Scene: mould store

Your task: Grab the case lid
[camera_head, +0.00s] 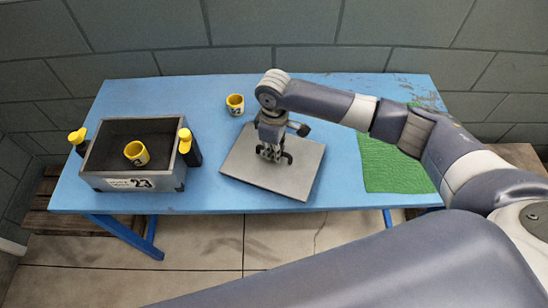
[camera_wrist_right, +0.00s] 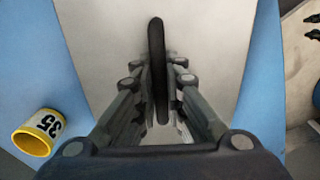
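The case lid (camera_head: 302,178) is a flat grey plate with a dark upright bar handle (camera_head: 288,157). It lies on the blue table, slightly turned. My right gripper (camera_head: 271,153) points down at the middle of the lid. In the right wrist view my right gripper's fingers (camera_wrist_right: 158,80) stand close on both sides of the black handle (camera_wrist_right: 157,40) and appear closed on it. The pale lid (camera_wrist_right: 100,35) fills the middle of that view. The open grey case (camera_head: 131,185), marked 23, stands at the left. My left gripper is not in view.
A green mat (camera_head: 392,166) lies at the right.

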